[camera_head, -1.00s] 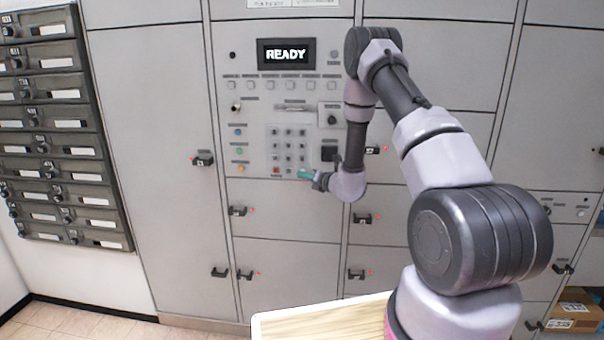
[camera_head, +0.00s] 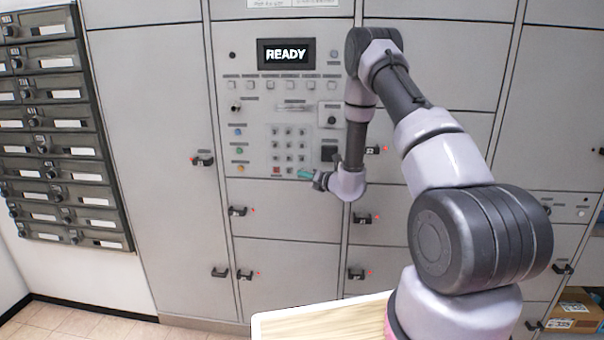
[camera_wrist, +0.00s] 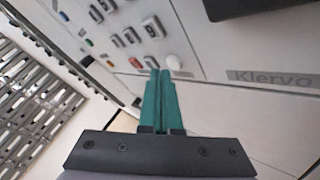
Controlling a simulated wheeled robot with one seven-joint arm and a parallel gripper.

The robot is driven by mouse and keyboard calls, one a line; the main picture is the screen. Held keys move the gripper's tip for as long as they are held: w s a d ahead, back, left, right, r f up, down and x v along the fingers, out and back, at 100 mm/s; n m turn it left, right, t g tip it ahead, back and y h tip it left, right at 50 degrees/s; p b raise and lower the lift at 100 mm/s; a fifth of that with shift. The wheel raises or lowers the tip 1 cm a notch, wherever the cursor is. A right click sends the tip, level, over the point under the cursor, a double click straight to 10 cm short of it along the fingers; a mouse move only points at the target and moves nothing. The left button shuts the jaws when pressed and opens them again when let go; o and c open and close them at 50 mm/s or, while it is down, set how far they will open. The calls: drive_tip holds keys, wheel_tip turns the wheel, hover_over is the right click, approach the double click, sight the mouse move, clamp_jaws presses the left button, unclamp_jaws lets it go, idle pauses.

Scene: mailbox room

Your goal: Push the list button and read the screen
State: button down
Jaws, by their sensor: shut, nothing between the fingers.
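The screen (camera_head: 286,54) on the locker panel reads "READY" in white on black. Below it is a row of small square buttons (camera_head: 269,85) with labels too small to read. Lower down is a keypad (camera_head: 290,145) with several grey keys and a red key (camera_head: 277,170); I cannot tell which button is the list button. My gripper (camera_head: 304,174), with teal fingers, is shut and empty at the keypad's lower right corner. In the wrist view, its fingertips (camera_wrist: 160,73) point at the panel near a round white button (camera_wrist: 173,62) and the red key (camera_wrist: 135,62); contact cannot be told.
Colored buttons (camera_head: 239,151) and a keyhole (camera_head: 236,107) are left of the keypad. A dark square fixture (camera_head: 329,154) is at its right. Grey locker doors (camera_head: 145,150) surround the panel. Mailboxes (camera_head: 62,130) stand at left. A wooden tabletop (camera_head: 320,322) lies below.

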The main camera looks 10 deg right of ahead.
drive_tip(key=shift+w, duration=0.2)
drive_tip(key=shift+w+d, duration=0.2)
drive_tip(key=shift+w, duration=0.2)
idle(0.6)
drive_tip(key=shift+s+a, duration=0.25)
drive_tip(key=shift+s, duration=0.55)
drive_tip(key=s, duration=0.1)
drive_tip(key=s+a, duration=0.1)
drive_tip(key=s, duration=0.2)
drive_tip(key=shift+s+a, duration=0.3)
drive_tip(key=shift+s, duration=0.1)
idle(0.9)
